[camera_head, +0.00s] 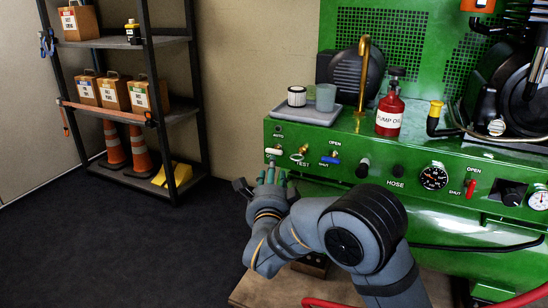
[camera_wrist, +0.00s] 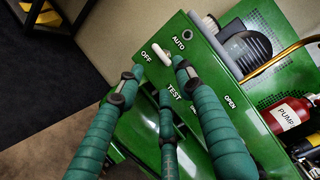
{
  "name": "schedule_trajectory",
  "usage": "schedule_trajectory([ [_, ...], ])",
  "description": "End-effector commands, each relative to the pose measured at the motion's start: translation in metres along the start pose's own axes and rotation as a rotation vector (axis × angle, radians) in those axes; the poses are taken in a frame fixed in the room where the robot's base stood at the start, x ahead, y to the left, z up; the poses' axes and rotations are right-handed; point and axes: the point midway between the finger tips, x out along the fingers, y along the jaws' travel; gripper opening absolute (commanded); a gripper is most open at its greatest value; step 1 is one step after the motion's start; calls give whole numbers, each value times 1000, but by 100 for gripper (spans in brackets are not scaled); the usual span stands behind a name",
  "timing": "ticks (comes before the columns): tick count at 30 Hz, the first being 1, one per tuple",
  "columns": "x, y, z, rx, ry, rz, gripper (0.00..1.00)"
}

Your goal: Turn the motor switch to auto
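The motor switch shows in the head view as a small white lever (camera_head: 273,151) at the left end of the green machine's front panel, below the AUTO label. In the wrist view the white lever (camera_wrist: 160,52) lies among the OFF, AUTO and TEST labels; its exact setting is hard to tell. My gripper (camera_head: 271,175) is just in front of and below the switch in the head view. In the wrist view my gripper's teal fingers (camera_wrist: 156,72) are spread open and empty, with the lever visible beyond and between the two outer fingertips. I see no clear contact.
A brass valve (camera_head: 299,154) and a blue-handled valve (camera_head: 331,158) sit right of the switch. A grey tray (camera_head: 305,115) with a cup and a red pump oil bottle (camera_head: 390,108) stand on the machine. A shelf (camera_head: 130,115) is at left; the floor between is clear.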

Motion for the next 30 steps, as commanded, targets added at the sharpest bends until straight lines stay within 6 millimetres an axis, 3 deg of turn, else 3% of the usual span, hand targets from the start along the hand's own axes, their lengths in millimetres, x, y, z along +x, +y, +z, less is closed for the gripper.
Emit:
schedule_trajectory([
  [9,59,1,-1,-2,2,0,36],
  [15,82,1,1,-3,0,1,36],
  [26,89,0,0,-5,-1,1,36],
  [30,88,0,0,-5,-1,1,29],
])
